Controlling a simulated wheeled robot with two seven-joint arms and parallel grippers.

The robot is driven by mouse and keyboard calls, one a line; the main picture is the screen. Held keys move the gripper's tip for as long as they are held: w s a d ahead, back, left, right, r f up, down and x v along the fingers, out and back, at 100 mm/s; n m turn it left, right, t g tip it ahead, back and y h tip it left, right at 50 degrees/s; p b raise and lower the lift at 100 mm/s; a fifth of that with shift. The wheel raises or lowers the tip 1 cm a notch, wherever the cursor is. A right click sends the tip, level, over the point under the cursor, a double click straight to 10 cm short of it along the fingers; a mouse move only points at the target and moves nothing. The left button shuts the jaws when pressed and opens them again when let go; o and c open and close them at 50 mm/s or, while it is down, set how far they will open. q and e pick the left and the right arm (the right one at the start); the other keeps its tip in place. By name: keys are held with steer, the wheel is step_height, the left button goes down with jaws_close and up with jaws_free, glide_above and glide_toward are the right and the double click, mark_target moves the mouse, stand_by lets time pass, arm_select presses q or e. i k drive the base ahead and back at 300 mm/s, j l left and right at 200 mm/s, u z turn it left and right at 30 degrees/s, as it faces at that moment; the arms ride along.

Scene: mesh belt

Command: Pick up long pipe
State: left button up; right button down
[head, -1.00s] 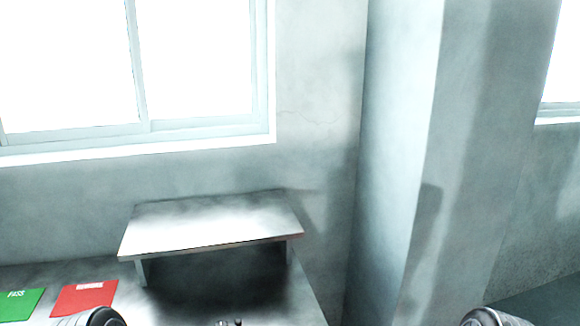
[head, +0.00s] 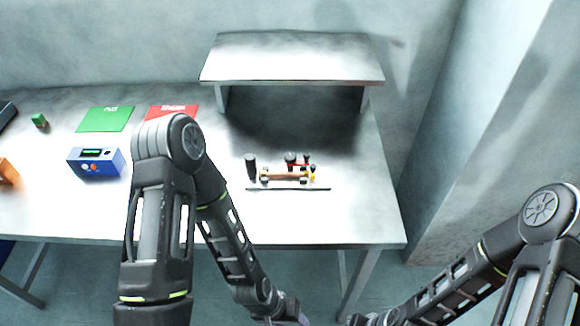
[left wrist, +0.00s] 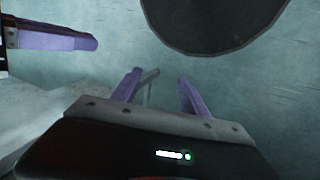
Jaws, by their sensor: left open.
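On the table's right part, a copper-brown pipe (head: 286,175) lies sideways across small supports. A thin dark rod (head: 288,189) lies just in front of it. I cannot tell for certain which is the long pipe. My left gripper (left wrist: 158,92) is open, with nothing held between its purple fingers in the left wrist view. In the head view it is low at the bottom edge, in front of the table and well apart from the pipe. My right arm comes in from the right, and its gripper end is cut off at the bottom edge.
A black cylinder (head: 251,167) and several small parts stand around the pipe. A raised shelf (head: 290,60) is behind them. A blue box (head: 96,162), a green mat (head: 105,119) and a red mat (head: 171,112) are at left. The front right tabletop (head: 330,225) is clear.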

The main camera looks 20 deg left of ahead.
mark_target(263, 174)
steer(key=k+j+z, duration=0.4)
steer(key=k+z, duration=0.35)
steer(key=k, duration=0.25)
